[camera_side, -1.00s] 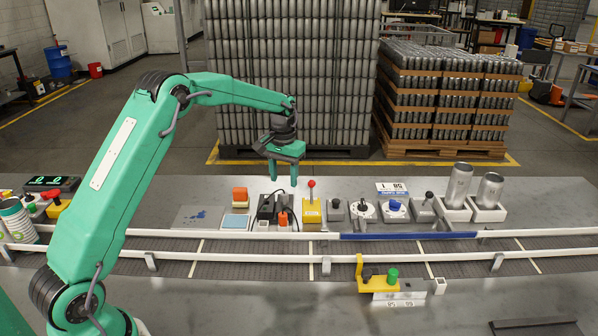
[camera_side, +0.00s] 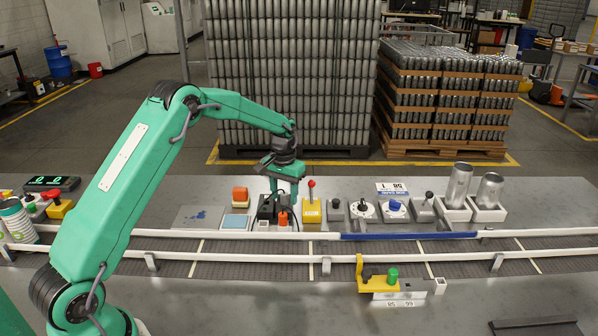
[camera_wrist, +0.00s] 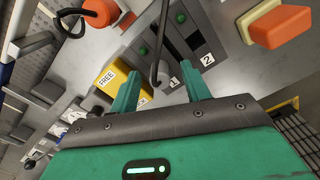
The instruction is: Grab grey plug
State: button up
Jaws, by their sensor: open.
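My gripper (camera_side: 283,190) is open and points down over the black socket box (camera_side: 267,208). In the wrist view my gripper's two green fingers (camera_wrist: 160,72) stand apart over the box's end (camera_wrist: 185,45), with the labels 1 and 2 between or beside them. A dark cable (camera_wrist: 163,35) runs down between the fingers.
A yellow block with a red knob (camera_side: 311,210) is close on the right, marked FREE in the wrist view (camera_wrist: 108,78). An orange button (camera_side: 240,197) is on the left. White conveyor rails (camera_side: 230,232) run in front.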

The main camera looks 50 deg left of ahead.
aim_at(285, 193)
dwell(0.4)
grip_shut()
jog(key=shift+r, duration=0.1)
jog(key=shift+r, duration=0.4)
notch_tip(285, 193, up, 3)
jog(key=shift+w+r, duration=0.1)
jog(key=s+d+r, duration=0.3)
jog(key=d+r, duration=0.4)
jog(key=d, duration=0.4)
jog(key=shift+s, duration=0.35)
jog(key=shift+d, duration=0.1)
